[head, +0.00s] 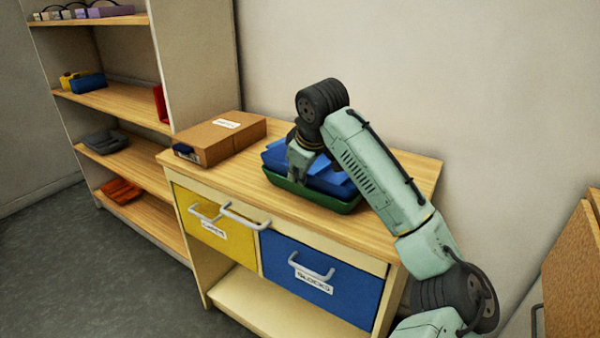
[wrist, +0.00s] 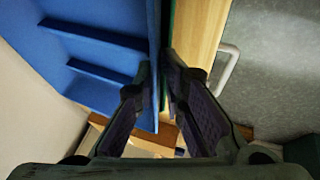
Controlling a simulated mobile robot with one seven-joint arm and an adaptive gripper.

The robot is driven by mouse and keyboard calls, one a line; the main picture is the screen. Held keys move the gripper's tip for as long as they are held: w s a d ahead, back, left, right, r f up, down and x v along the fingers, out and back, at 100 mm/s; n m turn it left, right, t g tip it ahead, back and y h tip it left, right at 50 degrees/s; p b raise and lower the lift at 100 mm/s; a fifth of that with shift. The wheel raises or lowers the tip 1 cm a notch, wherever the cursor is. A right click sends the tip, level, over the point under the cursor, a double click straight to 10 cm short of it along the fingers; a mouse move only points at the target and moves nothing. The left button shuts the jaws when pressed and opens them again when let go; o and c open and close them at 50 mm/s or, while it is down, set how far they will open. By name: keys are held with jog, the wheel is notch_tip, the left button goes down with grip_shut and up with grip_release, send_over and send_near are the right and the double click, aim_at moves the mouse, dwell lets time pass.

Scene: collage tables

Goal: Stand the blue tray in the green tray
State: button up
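The blue tray (head: 325,181) sits inside the green tray (head: 306,192) on the table top, its lower part hidden by the green rim. My gripper (head: 297,172) points down at the blue tray's near left edge. In the wrist view, the blue tray (wrist: 85,52) shows its inner dividers. Its side wall passes between my two fingers (wrist: 158,85), whose tips are close together on either side of it. The gripper looks shut on that wall. A thin strip of the green tray (wrist: 169,28) shows just outside it.
A cardboard box (head: 218,138) stands left of the trays on the table. Below are a yellow drawer (head: 212,232) and a blue drawer (head: 322,288) with protruding handles. A shelf unit (head: 128,88) stands at left; a wall rises behind.

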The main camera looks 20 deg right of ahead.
jog(key=shift+o, duration=0.5)
jog(key=shift+w+d+f, duration=0.15)
jog(key=shift+d+f, duration=0.15)
jog(key=shift+f, duration=0.5)
jog(key=shift+r, duration=0.2)
jog(key=shift+a+r, duration=0.1)
jog(key=shift+r, duration=0.05)
jog(key=b+v, duration=0.1)
jog(key=v, duration=1.2)
jog(key=shift+w, duration=0.3)
